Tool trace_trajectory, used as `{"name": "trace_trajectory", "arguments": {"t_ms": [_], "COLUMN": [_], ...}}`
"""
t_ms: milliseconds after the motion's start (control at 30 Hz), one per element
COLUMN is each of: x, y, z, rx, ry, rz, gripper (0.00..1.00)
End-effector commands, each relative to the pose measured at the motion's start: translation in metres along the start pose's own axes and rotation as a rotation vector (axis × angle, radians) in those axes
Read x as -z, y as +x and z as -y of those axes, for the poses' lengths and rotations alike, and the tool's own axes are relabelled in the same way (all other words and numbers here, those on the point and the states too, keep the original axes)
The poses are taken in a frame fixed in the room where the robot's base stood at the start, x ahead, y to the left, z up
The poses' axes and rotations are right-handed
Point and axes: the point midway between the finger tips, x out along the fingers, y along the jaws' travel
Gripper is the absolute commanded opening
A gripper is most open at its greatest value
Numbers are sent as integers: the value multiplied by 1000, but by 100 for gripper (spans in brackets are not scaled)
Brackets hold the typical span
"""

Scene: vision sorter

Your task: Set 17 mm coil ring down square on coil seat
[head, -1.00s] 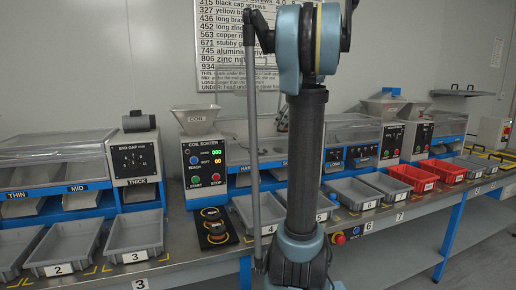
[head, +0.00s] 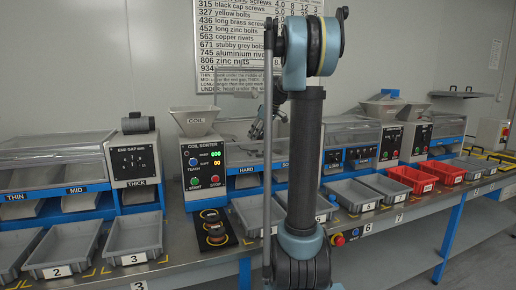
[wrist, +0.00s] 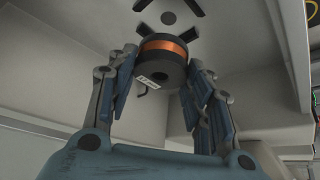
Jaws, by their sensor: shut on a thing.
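In the wrist view, a dark coil ring (wrist: 161,68) with a copper-coloured winding band and a small white label sits between the fingertips of my gripper (wrist: 163,62). The fingers are shut on it from both sides. In the head view, my gripper (head: 262,125) shows small and partly hidden behind my arm, right of the coil sorter (head: 203,166); the ring is not distinguishable there.
The coil sorter has a grey hopper (head: 195,120) on top. Grey bins (head: 134,240) and red bins (head: 412,179) line the bench front.

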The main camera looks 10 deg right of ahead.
Motion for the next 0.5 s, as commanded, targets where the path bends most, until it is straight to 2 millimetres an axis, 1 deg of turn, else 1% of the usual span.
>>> {"name": "trace_trajectory", "arguments": {"t_ms": [33,100,333,500], "x": [-3,-6,-13,-25], "y": [6,11,23,42], "z": [0,0,-1,-1], "rx": [0,0,0,-1], "ry": [0,0,1,1], "rz": [0,0,0,0], "gripper": [16,16,16,16]}}
